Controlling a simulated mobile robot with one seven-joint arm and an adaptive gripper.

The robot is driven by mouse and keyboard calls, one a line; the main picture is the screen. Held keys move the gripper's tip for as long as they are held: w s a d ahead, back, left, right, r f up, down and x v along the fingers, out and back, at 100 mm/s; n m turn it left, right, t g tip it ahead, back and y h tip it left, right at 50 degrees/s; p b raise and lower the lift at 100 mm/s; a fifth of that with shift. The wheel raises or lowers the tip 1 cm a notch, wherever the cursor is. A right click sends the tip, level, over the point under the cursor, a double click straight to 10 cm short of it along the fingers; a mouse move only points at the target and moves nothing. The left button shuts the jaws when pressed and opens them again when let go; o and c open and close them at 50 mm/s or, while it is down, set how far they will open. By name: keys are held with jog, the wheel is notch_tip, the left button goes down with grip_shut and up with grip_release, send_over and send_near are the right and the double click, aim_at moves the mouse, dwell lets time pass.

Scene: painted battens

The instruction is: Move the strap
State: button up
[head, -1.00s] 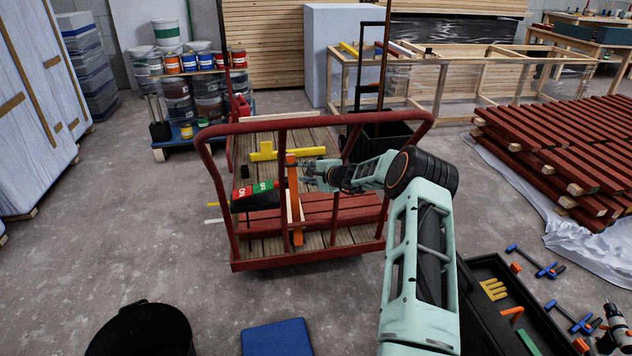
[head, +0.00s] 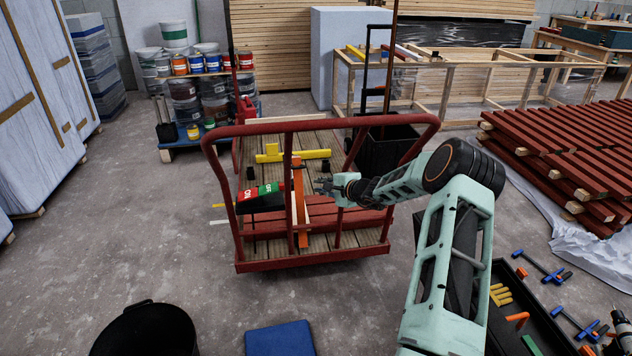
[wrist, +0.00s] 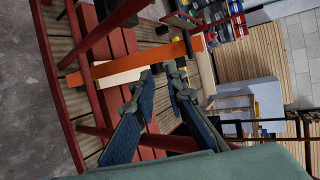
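I take the strap to be the long flat orange piece (head: 299,185) standing upright in the head view, behind the cart's front red rail; I cannot be sure. It lies beside a pale wooden strip (head: 294,208). In the wrist view the orange piece (wrist: 130,64) crosses the picture just beyond my fingertips. My gripper (head: 321,186) is right of it, inside the red-framed cart (head: 310,266). In the wrist view my gripper (wrist: 161,76) has its two fingers apart with nothing held between them. The bars of the cart hide part of the orange piece.
A yellow piece (head: 292,155) lies behind on the cart's plank deck. A black object with red and green labels (head: 260,198) is left of the orange piece. The cart's red handle frame (head: 318,127) stands close to my arm. A black bucket (head: 145,330) stands on the floor.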

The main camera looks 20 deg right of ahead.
jog(key=s+f+g, duration=0.1)
jog(key=f, duration=0.2)
jog(key=s+a+f+g, duration=0.1)
jog(key=s+f, duration=0.1)
jog(key=f, duration=0.1)
jog(key=s+f+g+h, duration=0.1)
jog(key=f, duration=0.2)
jog(key=shift+s+a+m, duration=0.3)
jog(key=shift+a, duration=0.05)
grip_shut()
jog(key=s+d+f+m+g+h, duration=0.1)
jog(key=s+d+f+g+h, duration=0.1)
jog(key=s+d+f+h, duration=0.3)
jog(key=w+a+r+m+t, duration=0.1)
jog(key=w+a+r+t, duration=0.35)
jog(key=r, duration=0.25)
jog(key=w+a+r+t, duration=0.3)
jog(key=a+r+t, duration=0.1)
jog(key=a+r, duration=0.2)
jog(key=r+b+x, duration=0.2)
jog(key=b+x, duration=0.2)
jog(key=x, duration=0.9)
jog(key=shift+w+d+b, duration=0.3)
jog(key=shift+d+b, duration=0.05)
jog(key=shift+d, duration=0.1)
